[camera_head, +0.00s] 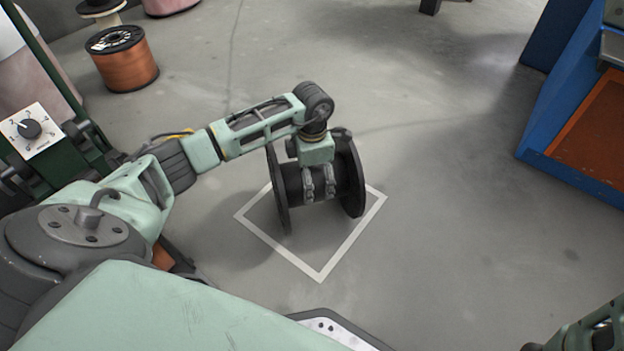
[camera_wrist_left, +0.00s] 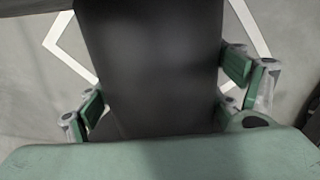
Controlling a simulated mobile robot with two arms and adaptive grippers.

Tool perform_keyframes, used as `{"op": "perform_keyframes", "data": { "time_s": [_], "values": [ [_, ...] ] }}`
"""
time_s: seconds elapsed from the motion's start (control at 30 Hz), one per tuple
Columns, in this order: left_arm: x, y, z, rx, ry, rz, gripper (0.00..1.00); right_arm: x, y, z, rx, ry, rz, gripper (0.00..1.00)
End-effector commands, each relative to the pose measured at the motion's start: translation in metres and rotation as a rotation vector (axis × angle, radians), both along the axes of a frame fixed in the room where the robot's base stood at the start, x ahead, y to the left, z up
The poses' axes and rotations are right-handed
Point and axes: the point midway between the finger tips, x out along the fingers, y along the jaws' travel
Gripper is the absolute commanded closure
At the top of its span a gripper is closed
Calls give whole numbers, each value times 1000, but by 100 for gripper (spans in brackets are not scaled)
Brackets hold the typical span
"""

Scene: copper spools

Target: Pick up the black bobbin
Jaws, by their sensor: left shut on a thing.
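The black bobbin (camera_head: 349,178) lies on its side in the head view, with a round flange at each end of its core. It is over the white square outline (camera_head: 321,277) on the floor; I cannot tell whether it touches the floor. My left gripper (camera_head: 319,190) is above the bobbin and shut on its core between the two flanges. In the left wrist view the dark core (camera_wrist_left: 150,65) fills the middle, with green-padded fingers of my left gripper (camera_wrist_left: 165,95) on both sides. My right gripper is not clearly in view; only part of my right arm shows at the lower right corner.
A copper spool (camera_head: 127,68) stands at the upper left, with other spools behind it. A panel with a dial (camera_head: 30,130) is at the left. A blue structure (camera_head: 562,170) with an orange-brown panel stands at the right. The floor around the outline is clear.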

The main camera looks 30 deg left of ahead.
Motion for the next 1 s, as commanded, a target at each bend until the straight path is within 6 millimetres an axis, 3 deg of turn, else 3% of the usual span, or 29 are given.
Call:
{"op": "perform_keyframes", "data": {
  "time_s": [0.47, 0.87, 1.0],
  "values": [
    [1, 0, 8, 0, -4, 0, 68, 0, 0, 6, 0, 1, -1, 71],
    [2, 0, 50, 0, -5, 0, 68, 1, 0, 44, 0, 1, 0, 71],
    [-3, -27, 65, -3, -4, -6, 68, 1, 0, 62, 0, 1, 0, 71]
  ]
}}
